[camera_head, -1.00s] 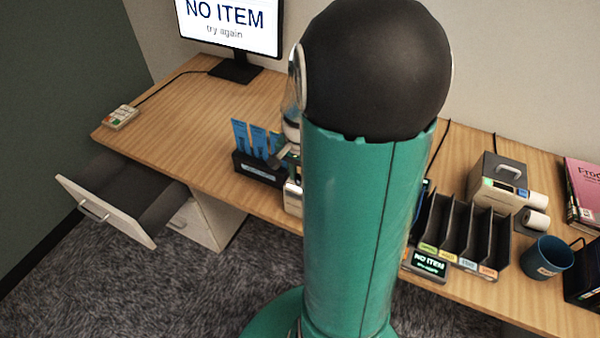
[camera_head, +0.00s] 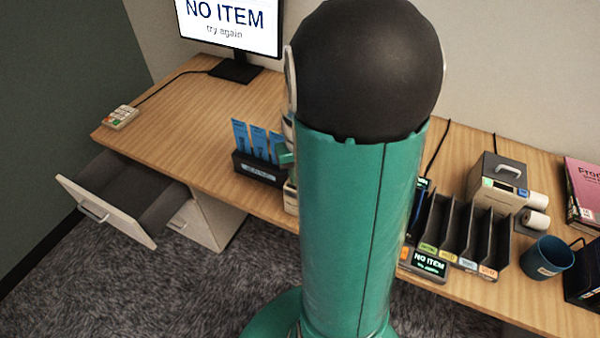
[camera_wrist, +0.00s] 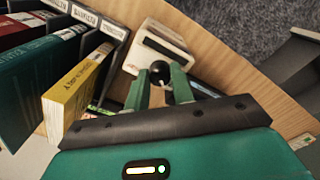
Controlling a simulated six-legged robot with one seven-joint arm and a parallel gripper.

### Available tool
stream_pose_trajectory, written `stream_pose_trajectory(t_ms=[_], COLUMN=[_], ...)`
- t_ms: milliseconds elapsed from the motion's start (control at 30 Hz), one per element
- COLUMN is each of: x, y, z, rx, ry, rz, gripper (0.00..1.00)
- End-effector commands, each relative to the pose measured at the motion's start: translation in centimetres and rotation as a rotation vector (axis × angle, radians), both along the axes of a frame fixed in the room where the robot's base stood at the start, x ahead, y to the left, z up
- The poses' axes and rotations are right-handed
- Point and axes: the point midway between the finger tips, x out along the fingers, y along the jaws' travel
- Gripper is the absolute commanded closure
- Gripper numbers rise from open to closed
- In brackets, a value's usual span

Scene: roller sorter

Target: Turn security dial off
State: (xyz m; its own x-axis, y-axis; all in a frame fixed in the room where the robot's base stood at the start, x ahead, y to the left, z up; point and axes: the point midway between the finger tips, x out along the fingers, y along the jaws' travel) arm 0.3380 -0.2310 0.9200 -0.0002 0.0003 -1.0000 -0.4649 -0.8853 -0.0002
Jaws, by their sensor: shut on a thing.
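In the wrist view, a round dark dial (camera_wrist: 160,68) shows between the green fingers of my gripper (camera_wrist: 161,78), at the near side of a white box-like device (camera_wrist: 152,40). My gripper is shut on the dial. The fingers cover the dial's sides, and I cannot read any mark for its setting. In the head view, my own arm hides most of the device and the dial. Only a green bit of my gripper (camera_head: 285,154) shows at the left edge of the arm, beside the blue cards.
A yellow book (camera_wrist: 75,93) and several dark books stand left in the wrist view. In the head view, a card holder (camera_head: 259,169), a monitor (camera_head: 228,25) reading "NO ITEM", a slotted sorter (camera_head: 462,228) and a blue mug (camera_head: 547,257) stand on the desk. A drawer (camera_head: 105,212) hangs open.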

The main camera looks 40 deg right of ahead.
Motion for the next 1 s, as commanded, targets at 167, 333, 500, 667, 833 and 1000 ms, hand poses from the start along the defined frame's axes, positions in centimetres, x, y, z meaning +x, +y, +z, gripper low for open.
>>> stream_pose_trajectory(t_ms=[167, 333, 500, 667, 833, 1000], x=[0.04, 0.04, 0.04, 0.04, 0.03, 0.02], y=[0.00, 0.00, 0.00, -0.01, -0.01, -0.01], z=[0.06, 0.07, 0.07, 0.07, 0.04, 0.04], rx=[0.000, 0.000, 0.000, 0.000, 0.000, 0.000], ry=[-0.001, -0.001, -0.001, -0.001, -0.001, -0.001], rz=[0.044, 0.057, 0.058, 0.057, 0.057, 0.056], gripper=[0.99, 0.99, 0.99, 0.70, 0.54, 0.54])
